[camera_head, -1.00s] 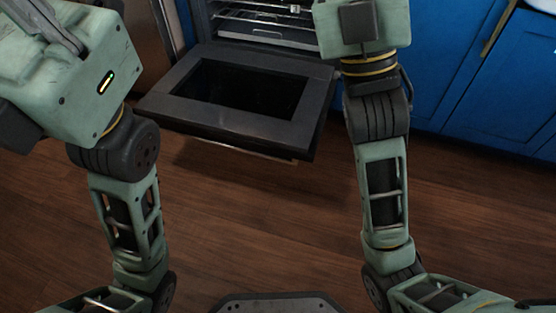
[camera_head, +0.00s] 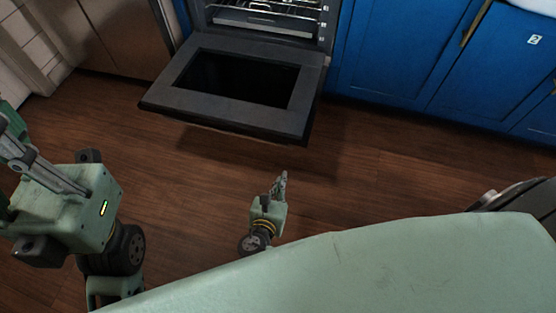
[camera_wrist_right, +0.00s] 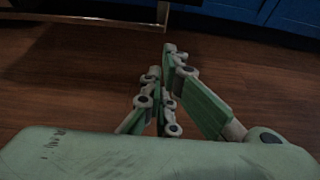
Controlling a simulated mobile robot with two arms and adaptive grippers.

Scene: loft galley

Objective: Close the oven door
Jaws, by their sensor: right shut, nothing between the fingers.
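The oven door (camera_head: 215,108) hangs open, lowered nearly flat, a dark panel with a black window. The oven cavity (camera_head: 265,15) with wire racks shows behind it at the top. In the right wrist view, the door's handle bar (camera_wrist_right: 85,17) crosses the upper left. My right gripper (camera_head: 282,177) is shut and empty, over the floor in front of and below the door's front edge, apart from it. Its fingers also show in the wrist view (camera_wrist_right: 162,62), pointing up toward the handle's right end. My left gripper (camera_head: 12,140) is at the left picture edge, partly cut off.
Blue cabinets (camera_head: 400,60) stand right of the oven, with a brass handle (camera_head: 477,24). Brown cabinet fronts (camera_head: 120,40) stand to the left. The wooden floor (camera_head: 400,160) is clear in front of the door. My own arm covers the bottom right.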

